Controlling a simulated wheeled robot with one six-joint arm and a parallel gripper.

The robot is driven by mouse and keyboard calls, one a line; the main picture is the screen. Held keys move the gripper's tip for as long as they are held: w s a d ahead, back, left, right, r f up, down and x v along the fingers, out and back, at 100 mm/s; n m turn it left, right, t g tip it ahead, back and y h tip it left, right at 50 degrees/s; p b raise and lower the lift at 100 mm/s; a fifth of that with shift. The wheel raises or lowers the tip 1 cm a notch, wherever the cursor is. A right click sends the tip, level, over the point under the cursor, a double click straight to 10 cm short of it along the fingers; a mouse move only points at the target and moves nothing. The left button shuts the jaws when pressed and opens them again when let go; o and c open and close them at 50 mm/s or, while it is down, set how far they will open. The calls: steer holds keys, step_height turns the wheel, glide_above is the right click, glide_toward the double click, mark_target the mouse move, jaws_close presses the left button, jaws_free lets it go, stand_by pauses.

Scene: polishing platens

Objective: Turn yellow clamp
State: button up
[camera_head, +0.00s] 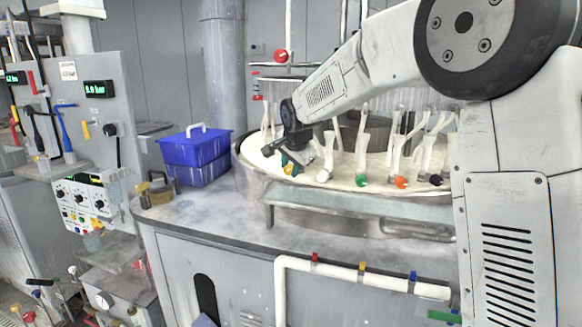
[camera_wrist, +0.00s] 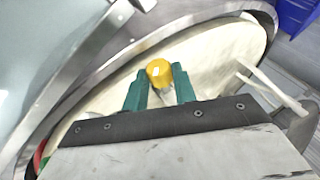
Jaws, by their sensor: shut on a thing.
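The yellow clamp (camera_wrist: 159,70) shows as a rounded yellow knob in the middle of the wrist view. My gripper (camera_wrist: 160,80) has its two teal fingers on either side of the knob, shut on it. In the head view the yellow clamp (camera_head: 289,170) is a small spot of yellow at the left front of the round cream platen (camera_head: 345,170). My gripper (camera_head: 287,160) reaches down to it from above and hides part of it.
Clamps with white (camera_head: 323,176), green (camera_head: 361,180), orange (camera_head: 402,182) and black (camera_head: 436,180) knobs stand along the platen's front, to the right. A blue crate (camera_head: 195,147) sits on the bench at left. A control panel (camera_head: 85,195) stands further left.

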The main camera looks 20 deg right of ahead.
steer(key=g+h, duration=0.2)
steer(key=g, duration=0.1)
steer(key=shift+w+a+n, duration=0.2)
steer(key=shift+w+n, duration=0.1)
steer(key=shift+n, duration=0.1)
steer(key=shift+w+a+n+g+h, duration=0.15)
steer(key=shift+n+g+h, duration=0.25)
steer(key=shift+g+h, duration=0.7)
steer(key=o, duration=0.7)
steer(key=shift+r, duration=0.1)
